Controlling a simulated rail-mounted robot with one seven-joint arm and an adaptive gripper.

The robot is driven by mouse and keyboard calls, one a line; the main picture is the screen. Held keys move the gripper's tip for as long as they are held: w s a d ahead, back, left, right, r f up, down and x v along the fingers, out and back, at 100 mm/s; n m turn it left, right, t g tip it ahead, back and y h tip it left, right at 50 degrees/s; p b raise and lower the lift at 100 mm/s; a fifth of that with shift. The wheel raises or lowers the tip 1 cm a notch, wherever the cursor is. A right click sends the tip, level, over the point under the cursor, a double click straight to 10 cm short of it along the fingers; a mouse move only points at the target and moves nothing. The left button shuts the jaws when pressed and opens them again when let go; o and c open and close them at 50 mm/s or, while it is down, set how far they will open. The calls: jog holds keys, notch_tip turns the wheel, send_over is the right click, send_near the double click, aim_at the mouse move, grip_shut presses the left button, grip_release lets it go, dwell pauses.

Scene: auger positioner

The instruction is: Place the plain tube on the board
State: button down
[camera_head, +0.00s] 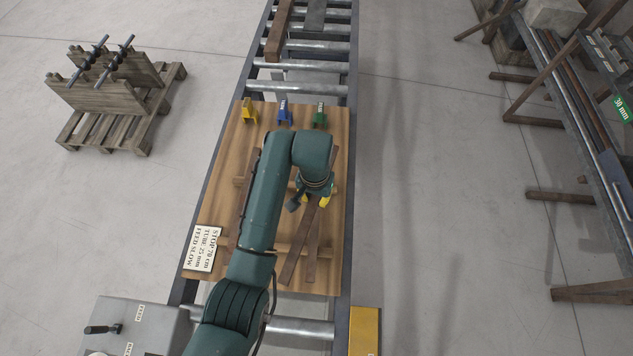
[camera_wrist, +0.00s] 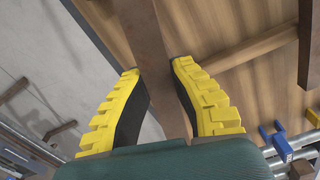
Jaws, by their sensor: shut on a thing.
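My gripper (camera_head: 316,200) is over the right half of the wooden board (camera_head: 225,215). In the wrist view its yellow fingers (camera_wrist: 156,68) are shut on a plain brown tube (camera_wrist: 146,32), which runs lengthwise between them. In the head view two brown tubes (camera_head: 297,250) extend from under my gripper toward the near edge of the board, close together and slightly angled to each other. I cannot tell which is the held one, or whether it touches the board. Another long brown tube (camera_head: 234,238) lies on the left, partly hidden by my arm.
Yellow (camera_head: 249,111), blue (camera_head: 285,113) and green (camera_head: 319,116) brackets stand at the board's far end. A paper sign (camera_head: 202,248) lies at near left. Wooden crossbars (camera_head: 290,249) cross the board. A roller conveyor (camera_head: 302,87) extends beyond; a control box (camera_head: 135,325) stands at near left.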

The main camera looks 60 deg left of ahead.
jog(key=s+a+n+b, duration=0.25)
jog(key=s+a, duration=0.35)
jog(key=a, duration=0.4)
notch_tip(320, 180, down, 9)
jog(key=shift+w+r+p, duration=0.1)
jog(key=shift+p, duration=0.65)
jog(key=shift+d, duration=0.1)
jog(key=shift+f, duration=0.25)
jog(key=c, duration=1.1)
grip_release()
notch_tip(320, 180, up, 12)
jog(key=shift+r, duration=0.2)
